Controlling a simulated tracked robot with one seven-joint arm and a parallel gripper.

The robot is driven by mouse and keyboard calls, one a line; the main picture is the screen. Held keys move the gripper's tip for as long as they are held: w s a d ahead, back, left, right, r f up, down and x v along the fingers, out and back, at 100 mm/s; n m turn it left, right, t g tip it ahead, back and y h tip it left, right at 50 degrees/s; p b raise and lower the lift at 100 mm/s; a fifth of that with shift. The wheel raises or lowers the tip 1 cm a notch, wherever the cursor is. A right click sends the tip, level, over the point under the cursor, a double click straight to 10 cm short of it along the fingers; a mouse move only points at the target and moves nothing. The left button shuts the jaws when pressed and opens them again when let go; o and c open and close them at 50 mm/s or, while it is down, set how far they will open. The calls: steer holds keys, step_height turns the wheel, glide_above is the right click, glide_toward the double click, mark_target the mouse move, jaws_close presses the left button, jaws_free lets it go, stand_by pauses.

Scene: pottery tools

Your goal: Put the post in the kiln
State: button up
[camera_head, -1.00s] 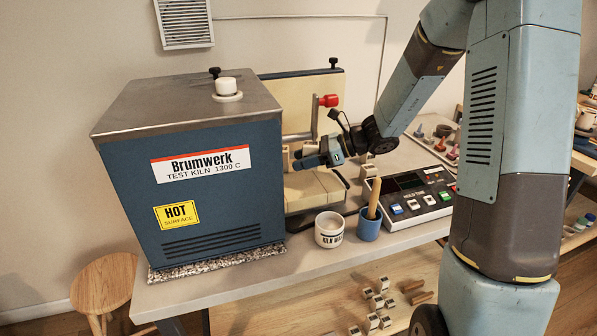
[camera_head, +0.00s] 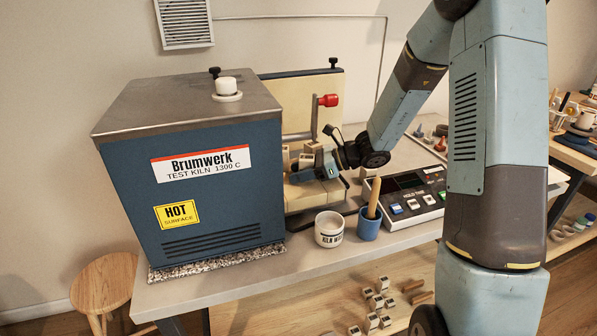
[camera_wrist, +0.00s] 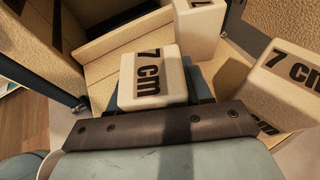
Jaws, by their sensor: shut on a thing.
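My gripper (camera_wrist: 160,100) is shut on a cream post (camera_wrist: 152,76) marked "7 cm" in the wrist view. In the head view my gripper (camera_head: 322,170) is at the right, open side of the blue kiln (camera_head: 215,200), low over a cream surface (camera_head: 312,192). The kiln's inside is hidden in the head view.
Another cream post (camera_wrist: 200,28) stands just beyond the held one, and a "7 cm" block (camera_wrist: 285,85) is close on the right. A red-knobbed handle (camera_head: 328,100) rises behind my gripper. A white pot (camera_head: 329,229), a blue cup (camera_head: 368,226) and a control box (camera_head: 415,192) stand in front.

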steer(key=o, duration=1)
steer(key=shift+f, duration=0.2)
steer(key=shift+o, duration=0.9)
steer(key=shift+s+f, duration=0.1)
steer(key=shift+s, duration=0.05)
